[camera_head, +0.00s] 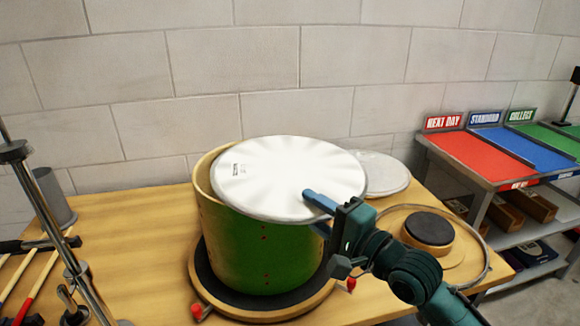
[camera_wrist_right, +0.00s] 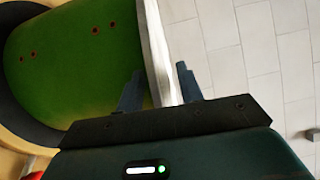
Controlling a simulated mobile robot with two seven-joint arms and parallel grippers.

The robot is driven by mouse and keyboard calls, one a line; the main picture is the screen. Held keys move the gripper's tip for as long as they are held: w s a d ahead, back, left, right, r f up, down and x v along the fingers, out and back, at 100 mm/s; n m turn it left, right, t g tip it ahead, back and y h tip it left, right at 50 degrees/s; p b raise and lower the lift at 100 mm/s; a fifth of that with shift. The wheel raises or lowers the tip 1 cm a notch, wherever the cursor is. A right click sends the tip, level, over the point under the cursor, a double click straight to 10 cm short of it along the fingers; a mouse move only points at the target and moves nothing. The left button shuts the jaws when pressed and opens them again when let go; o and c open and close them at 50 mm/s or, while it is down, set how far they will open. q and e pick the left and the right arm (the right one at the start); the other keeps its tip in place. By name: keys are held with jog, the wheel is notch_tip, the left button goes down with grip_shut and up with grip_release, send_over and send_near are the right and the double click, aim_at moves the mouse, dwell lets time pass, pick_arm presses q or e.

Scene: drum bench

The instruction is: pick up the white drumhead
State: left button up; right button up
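The white drumhead (camera_head: 265,175) lies tilted over the mouth of a green drum shell (camera_head: 255,250), shifted to the right so the shell's left rim shows bare. Its right side overhangs the shell. My right gripper (camera_head: 318,212) is at the drumhead's near right edge, one blue finger above it and one below. In the right wrist view the drumhead's edge (camera_wrist_right: 160,45) runs between the two fingers (camera_wrist_right: 160,85), which stand apart with some gap beside the edge. The gripper looks open around the edge. My left gripper is not in view.
The shell stands on a round black-topped base (camera_head: 205,275) on the wooden bench (camera_head: 120,240). A pale disc (camera_head: 385,170) lies behind right, a hoop (camera_head: 483,270) around a black pad at right. A metal stand (camera_head: 75,265) and sticks are left; a shelf with coloured bays (camera_head: 480,155) is right.

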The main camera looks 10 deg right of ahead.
grip_shut()
dwell(0.4)
